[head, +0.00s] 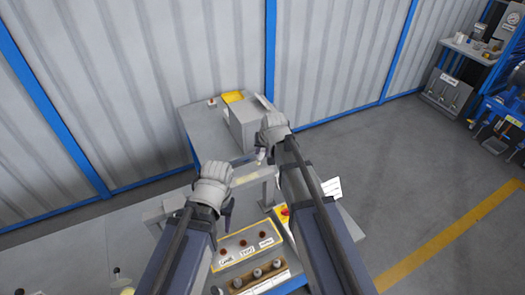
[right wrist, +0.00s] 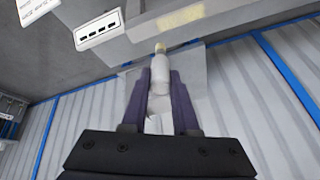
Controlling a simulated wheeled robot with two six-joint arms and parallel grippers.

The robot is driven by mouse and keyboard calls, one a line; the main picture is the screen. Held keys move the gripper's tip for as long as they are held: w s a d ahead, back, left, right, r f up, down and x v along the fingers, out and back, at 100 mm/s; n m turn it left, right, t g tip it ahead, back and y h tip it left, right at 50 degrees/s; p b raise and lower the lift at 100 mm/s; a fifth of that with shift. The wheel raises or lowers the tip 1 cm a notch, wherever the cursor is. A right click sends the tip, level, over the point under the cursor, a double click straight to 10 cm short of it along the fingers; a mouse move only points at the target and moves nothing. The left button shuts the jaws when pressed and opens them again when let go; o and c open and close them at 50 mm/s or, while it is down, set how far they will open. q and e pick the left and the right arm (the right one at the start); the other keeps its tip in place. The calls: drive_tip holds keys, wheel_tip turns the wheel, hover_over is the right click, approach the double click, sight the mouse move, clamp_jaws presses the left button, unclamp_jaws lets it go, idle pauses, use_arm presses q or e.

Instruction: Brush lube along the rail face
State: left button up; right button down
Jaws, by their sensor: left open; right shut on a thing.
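The rail (head: 265,173) is a pale grey bar across the bench in the head view, with a yellowish patch (head: 245,180) on its face. In the right wrist view the rail (right wrist: 225,18) runs across the top, with the yellowish patch (right wrist: 180,17) on it. My right gripper (right wrist: 160,75) is shut on a white-handled brush (right wrist: 160,68). The brush's yellowish tip (right wrist: 160,47) is at the rail's edge; I cannot tell whether it touches. My right gripper (head: 262,156) is beyond the rail in the head view. My left gripper (head: 229,208) is open and empty, near the rail's left part.
A grey box (head: 245,125) and a yellow tray (head: 232,97) stand on the far table. A yellow-edged button panel (head: 247,250) and a wooden rack (head: 258,277) of several pieces are in front. A red knob (head: 284,211) is close to my right arm. Open floor lies right.

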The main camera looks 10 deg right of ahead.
wheel_tip(320, 180, up, 3)
drive_tip(key=p, duration=0.3)
idle(0.4)
idle(0.5)
